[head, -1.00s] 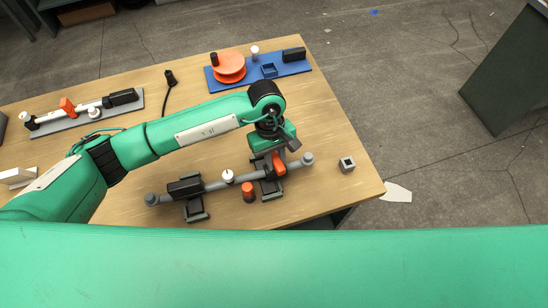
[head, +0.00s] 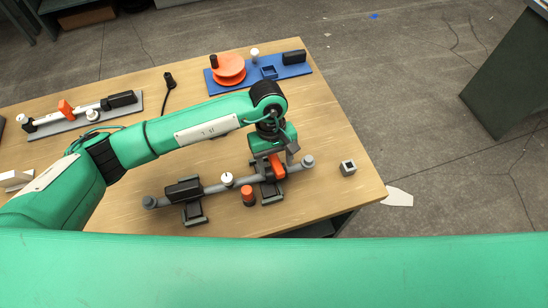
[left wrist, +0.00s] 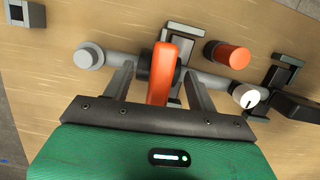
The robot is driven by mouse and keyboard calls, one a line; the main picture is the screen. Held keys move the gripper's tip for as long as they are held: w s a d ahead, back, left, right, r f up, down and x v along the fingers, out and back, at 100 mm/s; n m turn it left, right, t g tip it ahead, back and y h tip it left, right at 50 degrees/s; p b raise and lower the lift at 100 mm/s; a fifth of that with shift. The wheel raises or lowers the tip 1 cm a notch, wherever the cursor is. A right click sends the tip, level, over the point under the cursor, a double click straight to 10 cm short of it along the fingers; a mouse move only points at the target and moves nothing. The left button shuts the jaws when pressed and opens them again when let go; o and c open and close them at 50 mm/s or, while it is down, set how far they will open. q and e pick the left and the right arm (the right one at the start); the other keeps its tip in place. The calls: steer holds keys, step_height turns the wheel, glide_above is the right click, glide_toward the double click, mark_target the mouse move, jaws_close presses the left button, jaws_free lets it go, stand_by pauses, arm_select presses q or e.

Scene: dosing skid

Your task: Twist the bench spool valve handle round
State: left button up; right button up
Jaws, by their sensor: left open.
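The bench spool valve is a grey pipe (head: 222,186) held on two dark stands near the front of the table, and the pipe also shows in the left wrist view (left wrist: 222,83). Its orange handle (left wrist: 160,72) stands at the pipe's end nearer the small dark block, and part of it shows in the head view (head: 276,167). My left gripper (head: 277,157) is over this end of the pipe. In the left wrist view its fingers (left wrist: 160,88) are open, one on each side of the handle, with gaps visible. My right gripper is not in view.
Along the pipe are a white knob (head: 227,180) and a black box (head: 184,189). An orange-capped cylinder (head: 248,197) stands beside it. A small dark square block (head: 348,168) is at right. A blue plate (head: 285,69) and another orange-handled valve (head: 66,107) stand farther back.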

arm_select(q)
steer(key=shift+s+d+p+v, duration=0.1)
steer(key=shift+s+p+v, duration=0.1)
steer(key=shift+v, duration=0.65)
steer(key=shift+s+d+p+v, duration=0.1)
steer(key=shift+s+p+v, duration=0.1)
steer(key=shift+v, duration=0.7)
steer(key=shift+s+d+p+v, duration=0.1)
steer(key=shift+s+p+v, duration=0.1)
steer(key=shift+v, duration=0.65)
steer(key=shift+s+v, duration=0.25)
steer(key=shift+v, duration=0.75)
